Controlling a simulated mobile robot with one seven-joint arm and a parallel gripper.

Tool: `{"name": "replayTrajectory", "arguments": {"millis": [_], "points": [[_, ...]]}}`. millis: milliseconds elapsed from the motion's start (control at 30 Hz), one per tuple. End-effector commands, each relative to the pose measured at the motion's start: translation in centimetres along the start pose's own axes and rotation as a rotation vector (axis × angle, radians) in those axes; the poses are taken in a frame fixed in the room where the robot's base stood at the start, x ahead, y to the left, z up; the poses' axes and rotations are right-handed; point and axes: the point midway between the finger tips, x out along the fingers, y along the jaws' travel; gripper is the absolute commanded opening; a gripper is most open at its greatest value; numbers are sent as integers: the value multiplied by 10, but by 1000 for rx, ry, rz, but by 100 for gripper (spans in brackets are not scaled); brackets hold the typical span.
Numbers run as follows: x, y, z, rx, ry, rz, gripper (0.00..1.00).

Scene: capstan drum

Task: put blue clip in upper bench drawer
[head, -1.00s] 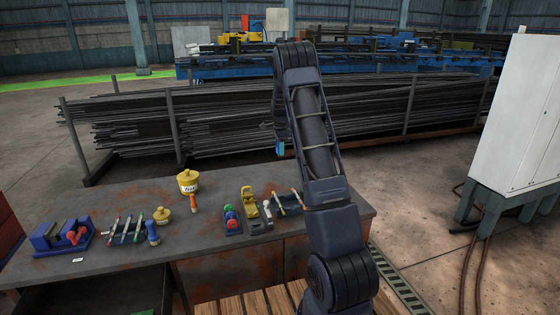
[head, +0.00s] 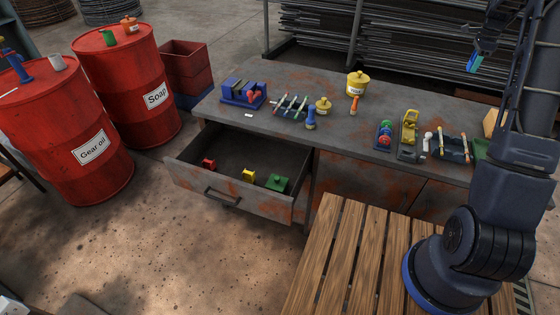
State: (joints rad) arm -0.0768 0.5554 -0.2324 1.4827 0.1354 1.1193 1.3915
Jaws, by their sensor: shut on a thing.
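My gripper (head: 480,50) is at the upper right of the head view, raised above the right end of the bench. It is shut on the blue clip (head: 474,63), which shows as a small blue piece with a green edge at the fingertips. The upper bench drawer (head: 240,194) is pulled open at the left front of the bench, well to the left of and below my gripper. Inside it lie a red piece (head: 209,163), a yellow piece (head: 249,175) and a green piece (head: 277,182), with bare floor behind them.
The bench top (head: 300,75) carries a blue vise (head: 243,93), a tool rack (head: 291,106), a yellow pot (head: 356,83) and several tools. Red drums (head: 68,130) stand at the left. A slatted wooden surface (head: 340,250) is in front of the bench. Space above the drawer is clear.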

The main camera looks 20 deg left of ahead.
Motion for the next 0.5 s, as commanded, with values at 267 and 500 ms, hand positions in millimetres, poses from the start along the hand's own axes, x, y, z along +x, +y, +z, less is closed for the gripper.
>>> {"name": "replayTrajectory", "arguments": {"millis": [267, 500], "points": [[1, -6, 82, -94, 0, 0, 19], [1, -1, 185, -208, 1, 0, 19]]}}
